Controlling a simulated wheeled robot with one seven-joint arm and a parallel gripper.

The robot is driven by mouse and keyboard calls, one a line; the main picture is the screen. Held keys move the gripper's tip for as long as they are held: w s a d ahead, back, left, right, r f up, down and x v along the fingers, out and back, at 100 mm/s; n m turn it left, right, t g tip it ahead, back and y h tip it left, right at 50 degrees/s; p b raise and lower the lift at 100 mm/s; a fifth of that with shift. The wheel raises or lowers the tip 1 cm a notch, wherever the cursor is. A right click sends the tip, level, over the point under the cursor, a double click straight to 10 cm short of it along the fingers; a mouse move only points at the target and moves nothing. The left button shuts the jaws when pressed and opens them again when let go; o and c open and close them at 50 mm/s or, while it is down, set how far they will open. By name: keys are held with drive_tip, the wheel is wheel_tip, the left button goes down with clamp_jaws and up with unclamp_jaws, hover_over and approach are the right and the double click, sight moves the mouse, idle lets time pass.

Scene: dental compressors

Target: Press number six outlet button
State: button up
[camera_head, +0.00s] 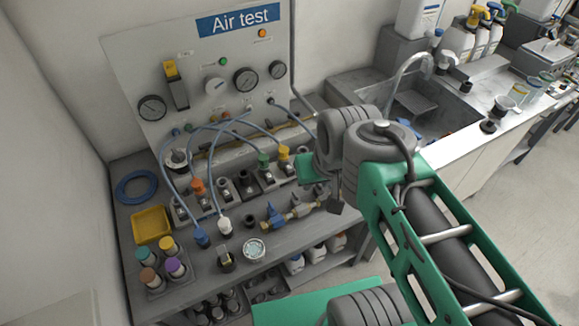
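A row of grey outlet blocks (226,192) runs along the bench below the upright "Air test" panel (125,65). Some carry coloured fittings: orange (198,186), green (263,160) and yellow (284,153). No outlet numbers can be read, so I cannot tell which is number six or see its button clearly. My green and grey arm comes in from the lower right. My gripper (335,205) hangs at the right end of the row, in front of the bench edge, and may hide part of the row's end. Its fingers are too small and dark to judge.
Blue hoses (228,130) arch over the outlets. A blue valve fitting (274,216), a white-tipped hose end (224,224) and a round clear dish (254,249) lie in front. A yellow tray (150,225) stands left. A sink (412,103) is at right.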

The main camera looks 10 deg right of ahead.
clamp_jaws()
idle(1.0)
